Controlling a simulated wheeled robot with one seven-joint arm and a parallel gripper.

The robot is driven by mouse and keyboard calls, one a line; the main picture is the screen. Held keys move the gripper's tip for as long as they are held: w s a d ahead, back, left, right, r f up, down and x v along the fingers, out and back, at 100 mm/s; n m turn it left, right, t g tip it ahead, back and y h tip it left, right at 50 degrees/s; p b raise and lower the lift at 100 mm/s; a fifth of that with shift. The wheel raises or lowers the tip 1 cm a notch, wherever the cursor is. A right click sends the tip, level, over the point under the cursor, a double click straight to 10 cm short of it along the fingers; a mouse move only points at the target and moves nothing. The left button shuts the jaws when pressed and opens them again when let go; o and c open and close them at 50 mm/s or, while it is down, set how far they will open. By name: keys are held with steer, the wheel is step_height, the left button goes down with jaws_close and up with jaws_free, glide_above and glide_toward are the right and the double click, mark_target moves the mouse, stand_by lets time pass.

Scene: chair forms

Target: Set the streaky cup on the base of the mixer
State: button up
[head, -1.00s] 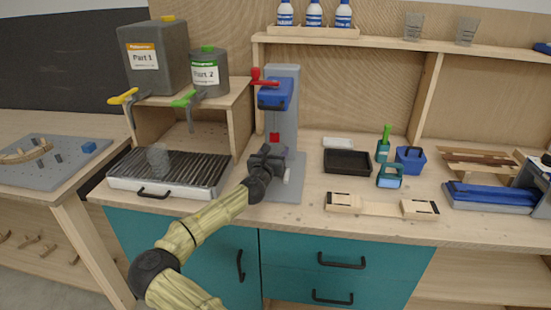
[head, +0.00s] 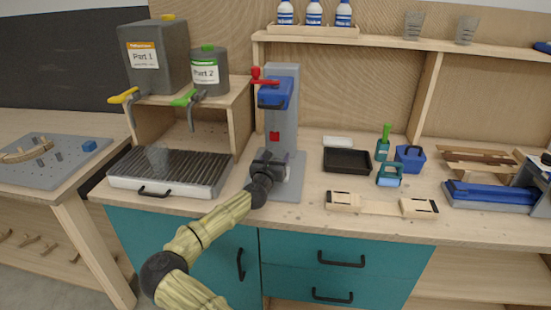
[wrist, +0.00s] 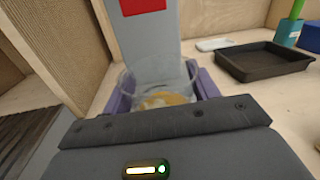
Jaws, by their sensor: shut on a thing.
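The clear cup (wrist: 158,82) with yellowish streaks inside is between the purple fingers of my gripper (wrist: 155,92), which is shut on it. The wrist view looks into its open top; its bottom is hidden. In the head view my gripper (head: 270,166) is at the mixer (head: 285,115), in front of the grey column and below the blue head (head: 275,93). The grey mixer base (head: 288,191) shows below and right of it. I cannot tell whether the cup touches the base. My gripper largely hides the cup in the head view.
A ribbed drying tray (head: 170,168) stands left of the mixer, below two large containers on a shelf. A black tray (head: 347,161), green tools and a blue bin (head: 410,158) lie to the right. Wooden clamp pieces (head: 380,206) lie near the front edge.

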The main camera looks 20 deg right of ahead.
steer(key=shift+f, duration=0.15)
steer(key=o, duration=0.7)
steer(key=shift+o, duration=0.2)
steer(key=shift+r, duration=0.25)
steer(key=shift+s+a+f, duration=0.15)
steer(key=shift+s+a, duration=0.05)
steer(key=b+v, duration=0.1)
steer(key=v, duration=0.9)
steer(key=shift+s+a, duration=0.15)
steer(key=shift+s, duration=0.25)
steer(key=shift+s+a, duration=0.25)
steer(key=shift+a, duration=0.2)
